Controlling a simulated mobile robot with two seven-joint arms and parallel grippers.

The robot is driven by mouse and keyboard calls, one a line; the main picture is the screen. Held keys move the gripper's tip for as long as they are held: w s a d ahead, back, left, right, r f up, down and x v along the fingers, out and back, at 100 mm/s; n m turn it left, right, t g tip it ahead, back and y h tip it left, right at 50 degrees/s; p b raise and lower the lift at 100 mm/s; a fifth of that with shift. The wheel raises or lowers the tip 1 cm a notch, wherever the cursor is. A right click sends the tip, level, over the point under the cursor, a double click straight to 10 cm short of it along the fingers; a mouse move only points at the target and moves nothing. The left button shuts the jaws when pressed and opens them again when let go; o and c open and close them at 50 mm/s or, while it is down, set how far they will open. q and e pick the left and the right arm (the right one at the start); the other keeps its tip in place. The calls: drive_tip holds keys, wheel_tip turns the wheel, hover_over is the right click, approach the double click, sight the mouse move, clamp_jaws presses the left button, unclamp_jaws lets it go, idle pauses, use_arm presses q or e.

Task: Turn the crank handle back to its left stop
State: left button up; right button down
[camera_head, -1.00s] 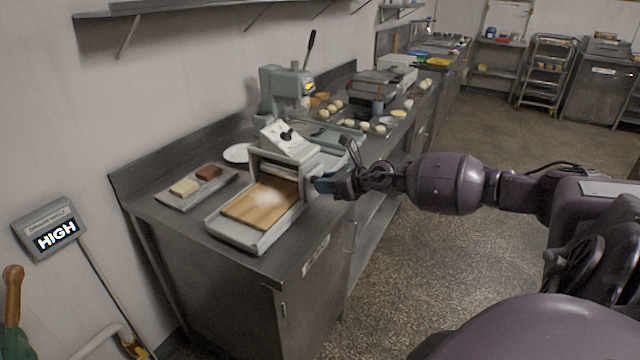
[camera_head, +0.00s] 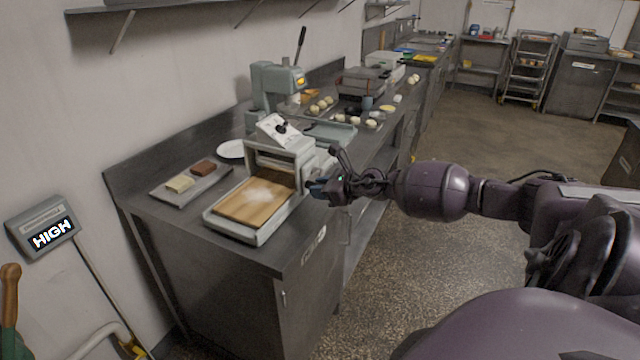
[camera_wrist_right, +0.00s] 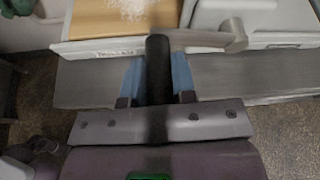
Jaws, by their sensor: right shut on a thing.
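The dough sheeter, a pale grey machine (camera_head: 284,153) with a slanted dial panel, stands on the steel counter. A floury wooden board (camera_head: 256,202) lies on its front bed. The crank handle (camera_wrist_right: 158,62) is a black grip on a grey metal arm (camera_wrist_right: 205,38) that runs right to a hub in the right wrist view. My right gripper (camera_head: 318,189) is at the machine's right side. Its blue fingers close on either side of the black grip, also seen in the right wrist view (camera_wrist_right: 158,82). The gripper hides most of the crank in the head view. My left gripper is not in view.
A tray (camera_head: 160,192) with a pale block and a brown block lies left of the sheeter, near a white plate (camera_head: 231,149). A grey press (camera_head: 272,85) stands behind. A wall display (camera_head: 45,228) reads HIGH. The floor to the right is open.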

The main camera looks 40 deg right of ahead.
drive_tip(key=shift+a+f+n+t+h+p, duration=0.1)
drive_tip(key=shift+f+n+t+h+p, duration=0.2)
drive_tip(key=shift+f+n+h+p, duration=0.45)
drive_tip(key=shift+w+d+f+n+t+h+p, duration=0.1)
drive_tip(key=shift+d+f+n+t+h+p, duration=0.15)
drive_tip(key=shift+f+n, duration=0.45)
drive_tip(key=shift+w+d+f+n+t+h+p, duration=0.1)
drive_tip(key=shift+f+n+t+h+p, duration=0.25)
drive_tip(key=shift+f+n, duration=0.4)
drive_tip(key=shift+d+f+n+t+h+p, duration=0.1)
drive_tip(key=shift+d+f+n+h+p, duration=0.1)
drive_tip(key=shift+f+n+p, duration=0.45)
drive_tip(key=shift+f+b, duration=0.25)
drive_tip(key=shift+b, duration=0.05)
drive_tip(key=c, duration=0.9)
unclamp_jaws()
drive_tip(key=shift+c, duration=0.2)
drive_tip(key=shift+r, duration=0.1)
